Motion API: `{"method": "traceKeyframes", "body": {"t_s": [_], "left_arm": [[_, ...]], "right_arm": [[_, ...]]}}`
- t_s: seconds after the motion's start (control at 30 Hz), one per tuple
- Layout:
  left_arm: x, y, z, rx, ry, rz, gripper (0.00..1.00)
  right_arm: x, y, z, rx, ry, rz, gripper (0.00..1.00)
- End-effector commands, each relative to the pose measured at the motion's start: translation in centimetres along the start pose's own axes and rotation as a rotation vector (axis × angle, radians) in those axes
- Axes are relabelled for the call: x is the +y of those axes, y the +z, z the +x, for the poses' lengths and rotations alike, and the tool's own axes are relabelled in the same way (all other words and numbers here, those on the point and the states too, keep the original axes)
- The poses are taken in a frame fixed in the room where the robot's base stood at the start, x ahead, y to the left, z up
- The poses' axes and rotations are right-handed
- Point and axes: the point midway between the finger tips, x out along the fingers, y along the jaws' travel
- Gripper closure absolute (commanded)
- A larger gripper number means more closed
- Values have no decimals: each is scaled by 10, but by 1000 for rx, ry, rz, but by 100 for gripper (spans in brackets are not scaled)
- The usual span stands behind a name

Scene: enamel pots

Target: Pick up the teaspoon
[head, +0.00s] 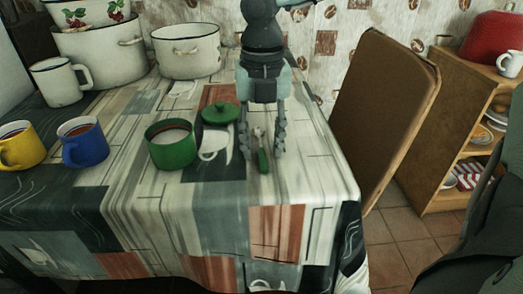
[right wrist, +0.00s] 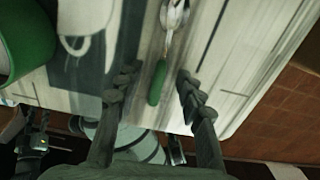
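The teaspoon lies on the patterned tablecloth near the table's right side, with its green handle (head: 263,161) toward the front edge and its metal end behind. In the right wrist view the green handle (right wrist: 158,82) points toward my gripper, and the shiny bowl end is cut by the top edge. My right gripper (head: 264,153) points down over the teaspoon, its fingers apart on either side of it. In the right wrist view the open fingers (right wrist: 157,76) flank the handle with a gap on both sides. I cannot tell the exact height above the cloth.
A green pot (head: 172,154) and green lid (head: 220,113) stand left of the teaspoon. Blue (head: 84,147) and yellow (head: 22,150) mugs stand farther left. White enamel pots (head: 186,60) stand behind. Cloth in front is clear.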

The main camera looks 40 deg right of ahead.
Motion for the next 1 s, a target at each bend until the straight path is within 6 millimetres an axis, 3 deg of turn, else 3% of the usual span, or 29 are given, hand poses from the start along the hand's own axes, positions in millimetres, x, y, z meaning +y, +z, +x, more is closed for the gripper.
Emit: {"method": "traceKeyframes", "body": {"t_s": [0.23,0.57,0.87,1.0], "left_arm": [[0,0,0,0,0,1,60],[0,0,0,0,1,1,60],[0,0,0,0,1,1,60],[0,1,0,-4,1,1,60]], "right_arm": [[0,0,2,-1,1,0,62],[0,0,2,-1,1,0,100],[0,0,-1,-2,1,0,100],[1,2,-18,-6,2,0,100]]}}
